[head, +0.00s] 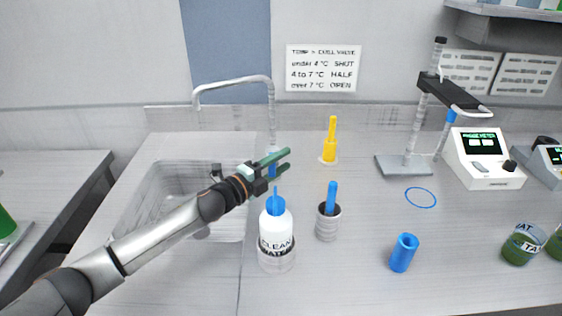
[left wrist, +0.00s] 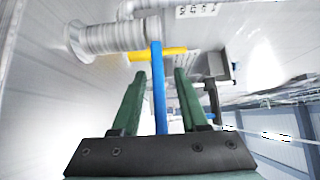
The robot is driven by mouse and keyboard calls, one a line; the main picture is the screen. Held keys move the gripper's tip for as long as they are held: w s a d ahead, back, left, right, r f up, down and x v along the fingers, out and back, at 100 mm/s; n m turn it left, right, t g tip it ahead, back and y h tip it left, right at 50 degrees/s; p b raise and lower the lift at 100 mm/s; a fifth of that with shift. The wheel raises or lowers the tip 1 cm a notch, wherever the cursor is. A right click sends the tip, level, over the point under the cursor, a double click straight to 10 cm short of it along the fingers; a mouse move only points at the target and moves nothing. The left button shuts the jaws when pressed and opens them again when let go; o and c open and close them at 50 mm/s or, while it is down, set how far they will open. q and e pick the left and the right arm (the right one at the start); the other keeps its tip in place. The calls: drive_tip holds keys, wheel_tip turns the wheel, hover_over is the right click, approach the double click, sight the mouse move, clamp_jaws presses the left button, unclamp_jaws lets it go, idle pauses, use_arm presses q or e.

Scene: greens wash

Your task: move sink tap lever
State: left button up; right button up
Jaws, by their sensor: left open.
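The sink tap (head: 271,110) rises behind the basin in the head view, its grey spout arching left over the sink. Its blue lever (head: 272,156) is low on the tap, partly hidden by my left gripper (head: 287,160). In the left wrist view the blue lever (left wrist: 158,95) runs between the two green fingers of my left gripper (left wrist: 159,73), with a gap on both sides. The ribbed grey tap body (left wrist: 105,38) is just beyond the fingertips. The left gripper is open around the lever. My right gripper is not in view.
A blue-capped wash bottle (head: 276,232) stands below the left gripper. A yellow handle (head: 330,150) and a grey cup with a blue piece (head: 328,222) are to its right. The sink basin (head: 150,195) lies left. A stand (head: 404,166) and meter (head: 484,172) are further right.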

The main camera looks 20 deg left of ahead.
use_arm(q)
clamp_jaws()
idle(0.4)
idle(1.1)
